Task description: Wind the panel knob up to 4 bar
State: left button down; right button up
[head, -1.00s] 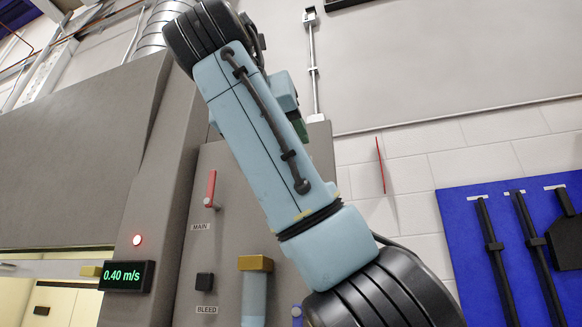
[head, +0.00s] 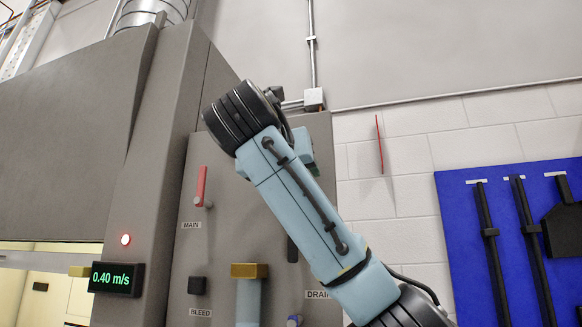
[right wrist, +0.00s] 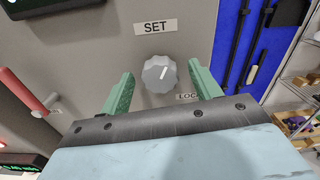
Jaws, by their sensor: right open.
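The grey fluted knob (right wrist: 159,74) sits on the grey panel (right wrist: 85,45) under a SET label (right wrist: 155,27) in the right wrist view. Its white pointer line points up and slightly right. My right gripper (right wrist: 161,69) is open, with one green finger on each side of the knob. Gaps show between fingers and knob; I cannot tell how deep the tips reach. In the head view my right arm covers part of the panel (head: 222,200) and hides the knob. No pressure reading is legible. My left gripper is not in view.
A display (head: 117,278) reads 0.40 m/s. A blue tool board (head: 455,230) hangs at right.

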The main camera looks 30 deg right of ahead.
jog(key=c, duration=1)
jog(key=shift+m, duration=0.4)
jog(key=shift+f+m+b, duration=0.2)
jog(key=shift+m+b, duration=1.75)
jog(key=shift+m, duration=13.55)
jog(key=o, duration=1)
